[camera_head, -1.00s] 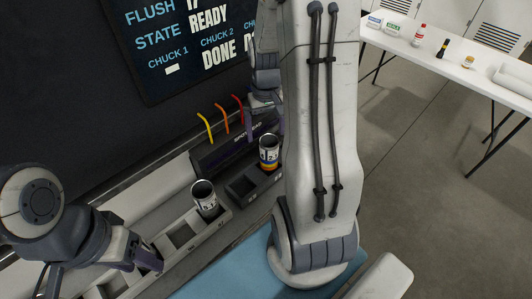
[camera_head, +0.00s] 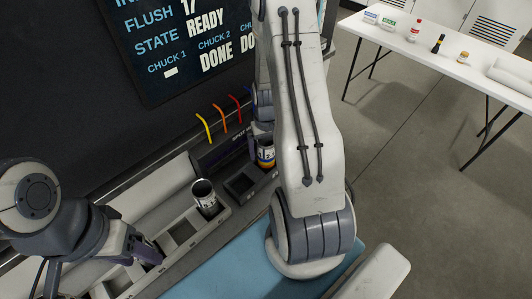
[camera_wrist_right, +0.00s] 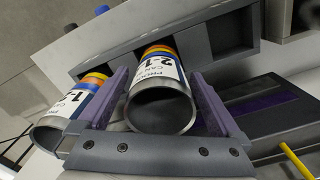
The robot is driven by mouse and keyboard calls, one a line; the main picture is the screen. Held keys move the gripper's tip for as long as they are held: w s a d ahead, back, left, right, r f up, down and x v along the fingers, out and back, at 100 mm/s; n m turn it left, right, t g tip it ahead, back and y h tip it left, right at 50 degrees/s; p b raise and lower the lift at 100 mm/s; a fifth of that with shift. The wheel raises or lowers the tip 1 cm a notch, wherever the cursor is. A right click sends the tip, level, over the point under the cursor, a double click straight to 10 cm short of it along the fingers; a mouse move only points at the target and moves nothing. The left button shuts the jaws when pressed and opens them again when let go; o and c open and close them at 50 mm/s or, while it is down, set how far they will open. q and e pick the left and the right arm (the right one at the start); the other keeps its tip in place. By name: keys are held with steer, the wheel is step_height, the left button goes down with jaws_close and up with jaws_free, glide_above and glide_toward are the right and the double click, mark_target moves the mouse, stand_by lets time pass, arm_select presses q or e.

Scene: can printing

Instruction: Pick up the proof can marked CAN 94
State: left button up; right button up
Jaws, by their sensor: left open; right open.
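In the right wrist view, an open-topped proof can (camera_wrist_right: 162,103) with a blue, orange and yellow bottom band stands between the two purple fingers of my open right gripper (camera_wrist_right: 160,80). A second banded can (camera_wrist_right: 75,108) is just outside the left finger. In the head view, a yellow-banded can (camera_head: 266,154) sits in the dark holder, with my right gripper (camera_head: 262,128) low over it, partly hidden by my arm. My left gripper (camera_head: 146,252) is open and empty by the rack's near end.
The grey rack (camera_head: 222,213) has empty square pockets. Yellow, orange and red hooked tubes (camera_head: 203,126) rise behind it, below a status board (camera_head: 185,45). A white table (camera_head: 440,60) with bottles and boxes stands at the right, across open floor.

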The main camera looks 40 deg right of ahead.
steer(key=shift+f, duration=0.1)
steer(key=c, duration=1.3)
